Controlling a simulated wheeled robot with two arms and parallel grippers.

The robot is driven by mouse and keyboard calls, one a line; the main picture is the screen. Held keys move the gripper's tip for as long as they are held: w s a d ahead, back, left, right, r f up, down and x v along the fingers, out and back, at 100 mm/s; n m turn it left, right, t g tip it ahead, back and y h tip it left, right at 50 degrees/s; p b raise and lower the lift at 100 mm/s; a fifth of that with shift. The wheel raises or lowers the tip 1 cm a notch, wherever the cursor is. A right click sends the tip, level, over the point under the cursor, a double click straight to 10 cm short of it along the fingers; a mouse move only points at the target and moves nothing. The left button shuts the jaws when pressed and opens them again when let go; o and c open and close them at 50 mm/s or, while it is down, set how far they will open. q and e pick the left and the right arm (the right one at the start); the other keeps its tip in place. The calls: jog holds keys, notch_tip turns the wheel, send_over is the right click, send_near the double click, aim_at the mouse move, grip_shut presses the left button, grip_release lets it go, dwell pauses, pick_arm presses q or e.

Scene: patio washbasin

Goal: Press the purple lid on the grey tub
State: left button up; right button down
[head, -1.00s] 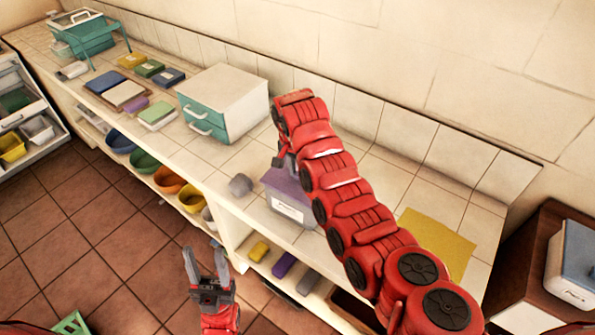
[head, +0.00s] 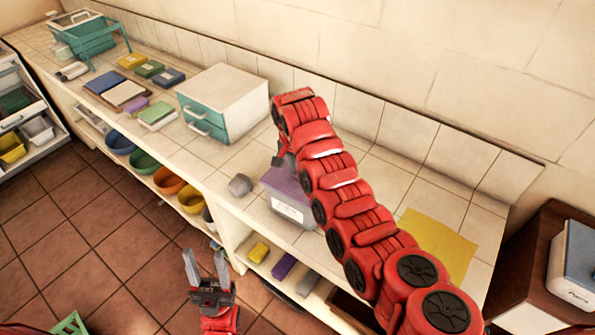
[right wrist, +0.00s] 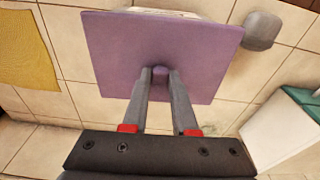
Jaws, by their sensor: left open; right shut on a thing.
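The purple lid (head: 284,181) is at the top of the grey tub (head: 291,209), which stands on the tiled counter and has a white label on its front. In the right wrist view the square lid (right wrist: 120,50) hides nearly all of the tub; I cannot tell whether it is fully seated. My right gripper (right wrist: 160,78) is shut on the lid's small knob. In the head view my right arm hides most of that gripper and part of the lid. My left gripper (head: 207,268) is open and empty, in front of the counter, above the floor.
A grey block-like object (head: 240,185) stands just left of the tub. A drawer box (head: 225,100) is further left. A yellow sheet (head: 437,245) lies on the counter to the right. The shelf below holds bowls and small blocks (head: 283,266).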

jog(key=shift+c, duration=0.7)
grip_release()
jog(key=shift+r, duration=2.55)
jog(key=shift+r+p, duration=0.7)
jog(key=shift+r, duration=0.3)
jog(key=shift+c, duration=0.3)
